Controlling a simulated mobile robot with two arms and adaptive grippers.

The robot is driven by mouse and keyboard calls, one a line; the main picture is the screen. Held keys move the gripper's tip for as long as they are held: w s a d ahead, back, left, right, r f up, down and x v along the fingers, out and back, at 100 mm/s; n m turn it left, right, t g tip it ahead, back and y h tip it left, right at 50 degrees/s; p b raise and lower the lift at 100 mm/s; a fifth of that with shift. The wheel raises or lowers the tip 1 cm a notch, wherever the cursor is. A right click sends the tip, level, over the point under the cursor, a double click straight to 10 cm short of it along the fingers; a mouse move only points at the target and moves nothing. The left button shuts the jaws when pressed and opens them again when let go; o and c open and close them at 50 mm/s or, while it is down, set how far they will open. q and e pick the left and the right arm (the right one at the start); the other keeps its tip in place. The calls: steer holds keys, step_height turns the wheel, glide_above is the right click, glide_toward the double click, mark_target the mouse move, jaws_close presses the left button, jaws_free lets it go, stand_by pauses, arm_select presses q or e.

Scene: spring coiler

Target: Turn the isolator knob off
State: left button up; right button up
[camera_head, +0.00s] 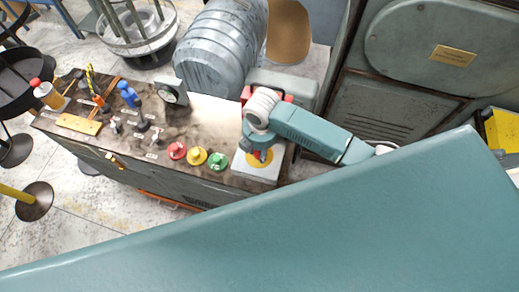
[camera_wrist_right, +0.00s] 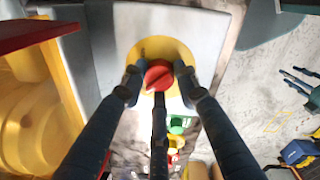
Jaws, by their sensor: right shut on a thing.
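The isolator knob (camera_wrist_right: 158,76) is red and round, with a pale slanted mark on its face. It sits on a yellow disc (camera_wrist_right: 141,50) on a pale grey plate. My right gripper (camera_wrist_right: 158,84) is shut on the knob, with dark fingers on its left, right and lower sides in the wrist view. In the head view, my right gripper (camera_head: 260,153) reaches down onto the yellow disc (camera_head: 250,161) at the right end of the console and hides most of the knob.
Red (camera_head: 177,150), yellow (camera_head: 196,156) and green (camera_head: 217,161) buttons stand left of the knob on the worn console (camera_head: 210,112). A gauge (camera_head: 172,92) and several small levers are further left. A grey ribbed machine (camera_head: 222,45) stands behind.

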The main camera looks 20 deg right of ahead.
steer(key=shift+a, duration=0.1)
stand_by(0.4)
steer(key=o, duration=1.2)
steer(key=shift+c, duration=0.2)
step_height(320, 180, up, 12)
steer(key=shift+s, duration=0.4)
